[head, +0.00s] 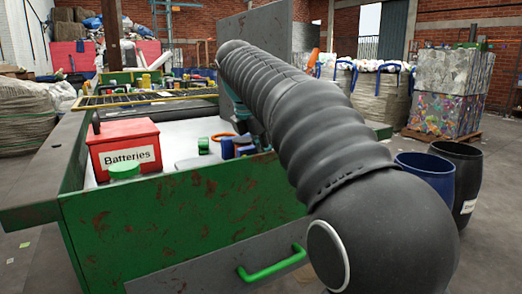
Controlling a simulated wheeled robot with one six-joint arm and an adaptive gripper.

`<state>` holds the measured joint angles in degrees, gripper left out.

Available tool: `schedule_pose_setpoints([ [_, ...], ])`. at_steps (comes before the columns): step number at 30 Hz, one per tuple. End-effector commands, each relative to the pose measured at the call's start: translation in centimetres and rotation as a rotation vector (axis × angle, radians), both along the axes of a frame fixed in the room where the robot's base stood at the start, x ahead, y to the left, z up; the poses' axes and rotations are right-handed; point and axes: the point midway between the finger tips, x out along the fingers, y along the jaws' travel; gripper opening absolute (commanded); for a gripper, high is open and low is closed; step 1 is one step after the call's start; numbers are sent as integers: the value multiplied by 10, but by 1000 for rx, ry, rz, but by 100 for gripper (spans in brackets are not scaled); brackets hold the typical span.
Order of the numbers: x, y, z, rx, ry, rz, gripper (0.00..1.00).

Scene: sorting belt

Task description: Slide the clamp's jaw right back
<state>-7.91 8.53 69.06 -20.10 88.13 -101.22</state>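I cannot make out the clamp or its jaw for certain. A dark teal part (241,112) shows beside the upright grey panel (262,40), partly behind my black-sleeved arm; I cannot tell what it belongs to. A small orange piece (312,60) shows just past my arm on the right, also unclear. My arm reaches from the lower right up over the sorting bench (180,215) and covers much of its right side.
A red Batteries box (124,146) stands at the bench's left, with a green-lidded jar (125,171) in front. A green drawer handle (272,264) sticks out in front. Blue (424,185) and black (461,170) bins stand right.

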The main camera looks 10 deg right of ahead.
Motion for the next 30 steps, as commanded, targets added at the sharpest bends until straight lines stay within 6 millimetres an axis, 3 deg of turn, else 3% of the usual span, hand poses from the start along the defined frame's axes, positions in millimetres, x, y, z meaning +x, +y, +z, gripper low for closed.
schedule_pose_setpoints([
  [4,-15,-5,0,0,1,-1,0],
  [12,-17,-6,0,-1,7,-2,0],
  [13,-17,-6,0,-1,7,-2,21],
  [14,-17,-6,0,-1,7,-2,27],
  [25,-16,-5,0,-1,3,-1,27],
  [30,-18,0,13,0,0,0,27],
])
